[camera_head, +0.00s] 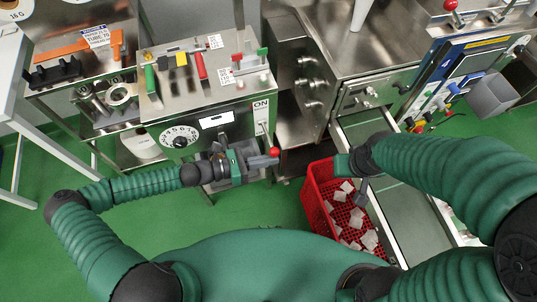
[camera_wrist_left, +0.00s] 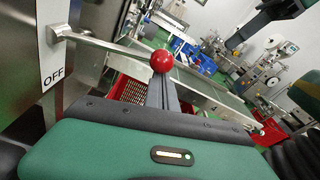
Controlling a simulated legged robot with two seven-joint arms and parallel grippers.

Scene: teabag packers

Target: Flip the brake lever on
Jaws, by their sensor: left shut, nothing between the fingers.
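The brake lever is a metal bar with a red ball knob (camera_head: 273,152), low on the front of the steel machine (camera_head: 210,118). The ON label (camera_head: 261,105) is above it on the machine's right side. In the left wrist view the lever bar (camera_wrist_left: 100,42) runs from the plate near the OFF label (camera_wrist_left: 53,76) to the red knob (camera_wrist_left: 161,61). My left gripper (camera_head: 266,162) is shut and empty, its fingers (camera_wrist_left: 161,92) just beside the knob; whether they touch it I cannot tell. My right gripper (camera_head: 354,176) is above the red crate; its finger opening is unclear.
A red crate (camera_head: 318,190) of white teabags stands on the green floor to the right of the lever. A conveyor (camera_head: 405,195) runs beside it. A dial (camera_head: 180,139) and coloured handles (camera_head: 175,62) are on the machine. Green floor is free at the left.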

